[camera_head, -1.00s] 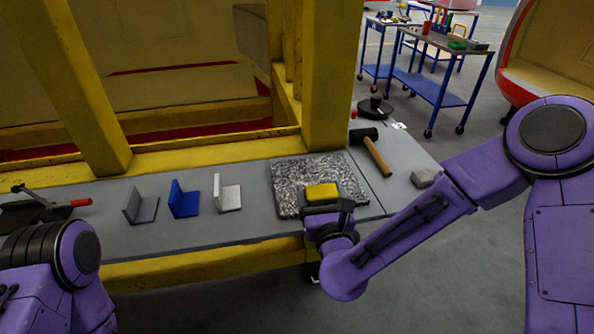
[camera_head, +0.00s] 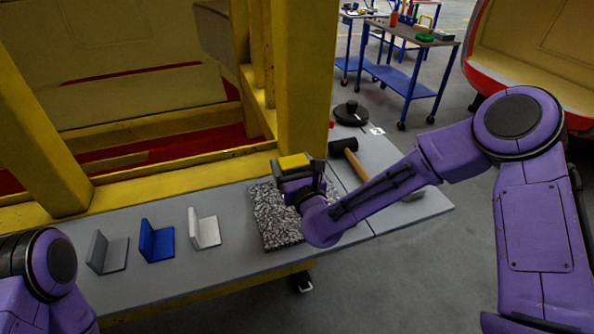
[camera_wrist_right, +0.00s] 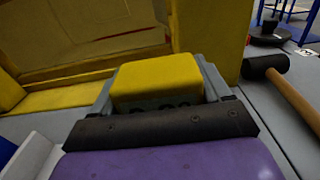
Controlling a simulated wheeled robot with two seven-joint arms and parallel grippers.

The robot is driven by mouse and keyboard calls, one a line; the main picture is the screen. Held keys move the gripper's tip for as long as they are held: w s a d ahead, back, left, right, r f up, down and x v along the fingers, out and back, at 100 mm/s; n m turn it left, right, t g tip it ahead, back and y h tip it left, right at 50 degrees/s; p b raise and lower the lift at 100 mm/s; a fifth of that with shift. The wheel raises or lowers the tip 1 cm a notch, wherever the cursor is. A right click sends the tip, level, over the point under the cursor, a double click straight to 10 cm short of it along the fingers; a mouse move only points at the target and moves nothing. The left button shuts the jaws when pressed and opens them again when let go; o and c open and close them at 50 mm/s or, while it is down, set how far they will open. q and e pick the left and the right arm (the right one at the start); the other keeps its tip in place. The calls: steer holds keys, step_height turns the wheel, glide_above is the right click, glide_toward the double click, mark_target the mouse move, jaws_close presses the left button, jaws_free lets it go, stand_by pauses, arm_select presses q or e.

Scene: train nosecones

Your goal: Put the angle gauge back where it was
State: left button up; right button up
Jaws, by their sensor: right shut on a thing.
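The angle gauge (camera_head: 293,162), a yellow block, is held in my right gripper (camera_head: 291,172). In the right wrist view the gauge (camera_wrist_right: 158,82) sits between the two grey fingers, with dark partly hidden markings on its near face. In the head view it appears raised over the back part of the speckled granite plate (camera_head: 272,228). The gripper and forearm hide part of the plate. My left gripper is out of view; only part of my left arm shows at the lower left.
On the grey bench stand a grey angle bracket (camera_head: 107,252), a blue one (camera_head: 156,241) and a white one (camera_head: 204,229). A hammer (camera_head: 356,164) and a round black base (camera_head: 351,113) lie right of the plate. A yellow post (camera_head: 305,80) rises close behind the gauge.

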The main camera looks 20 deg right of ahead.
steer(key=f, duration=0.1)
steer(key=d+f, duration=0.1)
steer(key=f, duration=0.1)
steer(key=shift+w+d+f+p, duration=0.1)
steer(key=shift+d+f+p, duration=0.1)
steer(key=shift+f+p, duration=0.1)
steer(key=shift+f, duration=0.35)
steer(key=shift+w+a, duration=0.1)
steer(key=shift+w, duration=0.05)
